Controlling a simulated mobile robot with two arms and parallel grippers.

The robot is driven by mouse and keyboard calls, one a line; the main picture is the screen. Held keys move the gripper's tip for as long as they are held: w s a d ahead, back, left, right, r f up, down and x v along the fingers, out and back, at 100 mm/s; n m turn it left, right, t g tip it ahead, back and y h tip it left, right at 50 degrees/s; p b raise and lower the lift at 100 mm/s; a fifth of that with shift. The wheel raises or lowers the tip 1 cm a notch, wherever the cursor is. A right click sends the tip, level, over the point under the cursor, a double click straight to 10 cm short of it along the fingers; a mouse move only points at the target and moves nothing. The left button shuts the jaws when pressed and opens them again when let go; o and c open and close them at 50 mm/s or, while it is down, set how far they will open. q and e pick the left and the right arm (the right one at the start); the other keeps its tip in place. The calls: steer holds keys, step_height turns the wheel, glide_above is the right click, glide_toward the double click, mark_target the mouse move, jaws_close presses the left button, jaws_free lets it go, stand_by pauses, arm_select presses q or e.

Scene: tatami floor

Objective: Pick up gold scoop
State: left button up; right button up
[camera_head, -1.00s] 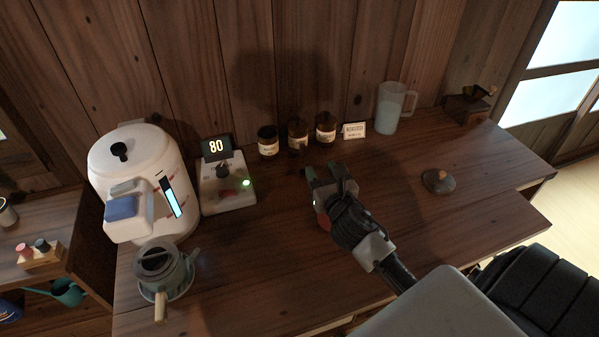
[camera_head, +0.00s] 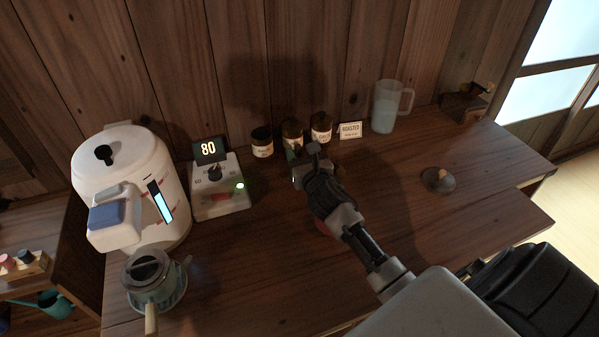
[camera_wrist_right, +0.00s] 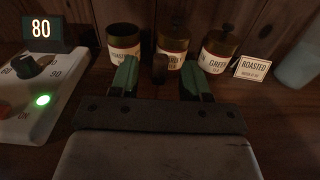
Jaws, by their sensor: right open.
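My right gripper (camera_head: 303,154) is open, low in front of the tea jars at the back of the counter. In the right wrist view its two green-tipped fingers (camera_wrist_right: 160,80) are apart, with a small dark brown piece showing between them in front of the middle jar (camera_wrist_right: 172,44); I cannot tell what it is. I cannot make out a gold scoop with certainty. A dark wooden stand (camera_head: 462,107) at the back right carries a small dark item with a golden tint, too small to identify. My left gripper is not in view.
Labelled jars stand by the wall: left (camera_head: 262,143), right (camera_head: 321,128). A "ROASTED" card (camera_head: 350,131) and clear pitcher (camera_head: 386,108) stand to their right. A dark round dish (camera_head: 438,181) lies farther right. A scale-like device (camera_head: 220,190), white kettle (camera_head: 125,170) and teapot (camera_head: 150,277) are left.

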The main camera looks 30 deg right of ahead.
steer(key=shift+x, duration=1.15)
jaws_close()
steer(key=shift+r, duration=0.45)
steer(key=r, duration=0.2)
steer(key=r+p, duration=0.1)
steer(key=shift+s+d+r, duration=0.25)
steer(key=shift+s+r, duration=0.1)
steer(key=shift+r, duration=0.05)
steer(key=s+d+r, duration=0.6)
steer(key=s, duration=0.2)
steer(key=shift+s+d, duration=0.3)
